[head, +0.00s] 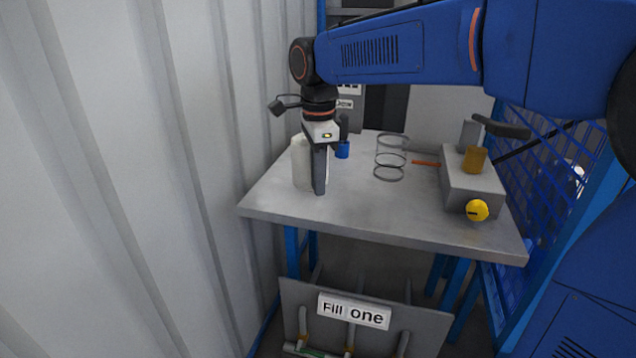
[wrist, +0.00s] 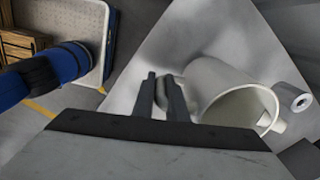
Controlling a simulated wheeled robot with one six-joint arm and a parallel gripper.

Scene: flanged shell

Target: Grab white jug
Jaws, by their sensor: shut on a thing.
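The white jug (head: 300,165) stands on the left side of the grey table in the head view. My gripper (head: 319,188) points down at its right side and hides part of it. In the wrist view the jug (wrist: 215,78) appears tilted, its open mouth facing the lower right. My gripper's two dark fingers (wrist: 160,80) are beside its left wall. A narrow pale part of the jug, apparently its handle, shows between the fingers, and they are shut on it. The head view does not show the grip clearly.
A grey block (head: 472,185) with an orange cylinder and yellow knob stands at right. A corrugated wall (head: 120,180) rises close on the left.

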